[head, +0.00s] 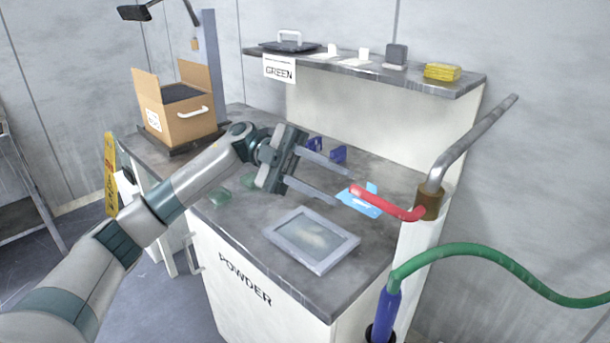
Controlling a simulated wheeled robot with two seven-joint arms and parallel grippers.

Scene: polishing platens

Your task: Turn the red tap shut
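The red tap handle (385,204) is a bent red lever in the head view, right of centre. It points left from a brown valve body (430,203) on a grey pipe (468,146). My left gripper (344,187) reaches in from the left, its two fingers spread apart with nothing held. Its fingertips are just left of the free end of the red handle. A small gap seems to show between them, but I cannot tell the depth exactly. My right gripper is not in view.
The grey worktop (345,287) holds a framed panel (311,239), a light blue card (358,203) and blue blocks (338,154). A cardboard box (178,112) stands at the back left. A shelf (400,78) runs behind. A green hose (490,254) crosses at the lower right.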

